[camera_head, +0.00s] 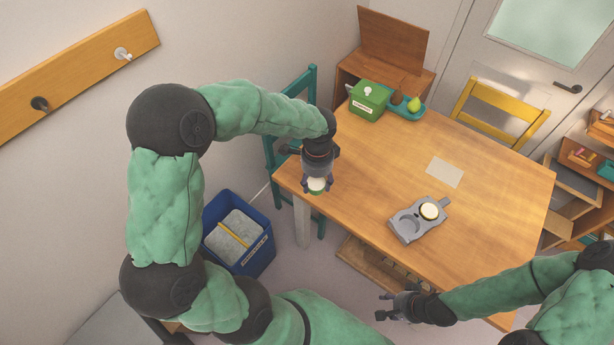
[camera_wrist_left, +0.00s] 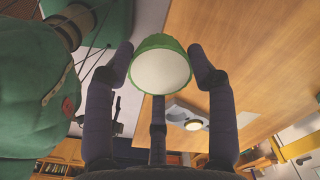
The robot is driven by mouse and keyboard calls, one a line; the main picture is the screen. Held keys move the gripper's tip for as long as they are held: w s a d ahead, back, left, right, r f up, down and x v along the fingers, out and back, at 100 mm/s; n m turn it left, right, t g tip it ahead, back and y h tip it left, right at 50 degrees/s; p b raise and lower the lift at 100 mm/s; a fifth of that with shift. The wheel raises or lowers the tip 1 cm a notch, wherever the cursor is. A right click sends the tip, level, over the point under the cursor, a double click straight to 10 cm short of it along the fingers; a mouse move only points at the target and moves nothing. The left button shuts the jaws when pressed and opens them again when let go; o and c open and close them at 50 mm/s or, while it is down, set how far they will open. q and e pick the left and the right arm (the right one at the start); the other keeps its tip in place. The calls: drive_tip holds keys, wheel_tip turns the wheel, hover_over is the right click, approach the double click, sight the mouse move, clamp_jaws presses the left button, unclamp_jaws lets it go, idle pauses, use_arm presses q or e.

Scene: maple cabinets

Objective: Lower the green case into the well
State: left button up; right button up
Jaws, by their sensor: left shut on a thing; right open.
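My left gripper (camera_head: 317,182) is shut on the green case (camera_head: 316,187), which has a white round face, and holds it over the table's left edge. In the left wrist view the green case (camera_wrist_left: 158,42) sits between the fingers with its white face toward the camera. The grey holder (camera_head: 407,236) lies on the table to the right, apart from the case. Its left round well (camera_head: 403,223) looks empty; a cream-topped round piece (camera_head: 429,210) sits in the other. The holder also shows in the left wrist view (camera_wrist_left: 178,113). My right gripper (camera_head: 388,307) is open and empty by the table's front edge.
A green box (camera_head: 368,101) and a teal tray (camera_head: 409,113) with a pear (camera_head: 414,104) stand at the table's back. A paper sheet (camera_head: 445,172) lies right of centre. The wood between case and holder is clear. A blue bin (camera_head: 262,258) stands on the floor.

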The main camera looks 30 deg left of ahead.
use_arm(q)
drive_tip(key=w+d+f, duration=0.2)
drive_tip(key=w+d, duration=0.1)
drive_tip(key=d, duration=0.6)
drive_tip(key=w+d+f+b, duration=0.1)
drive_tip(key=w+d, duration=0.3)
drive_tip(key=d, duration=0.6)
drive_tip(key=w+d+f, duration=0.3)
drive_tip(key=d, duration=0.6)
drive_tip(key=shift+w+d, duration=0.25)
drive_tip(key=shift+d, duration=0.1)
drive_tip(key=shift+f+b, duration=0.2)
drive_tip(key=shift+b, duration=0.1)
drive_tip(key=shift+f+b, duration=0.55)
drive_tip(key=shift+f, duration=0.45)
drive_tip(key=shift+f+b, duration=1.15)
drive_tip(key=shift+f, duration=0.95)
idle(0.8)
drive_tip(key=o, duration=0.9)
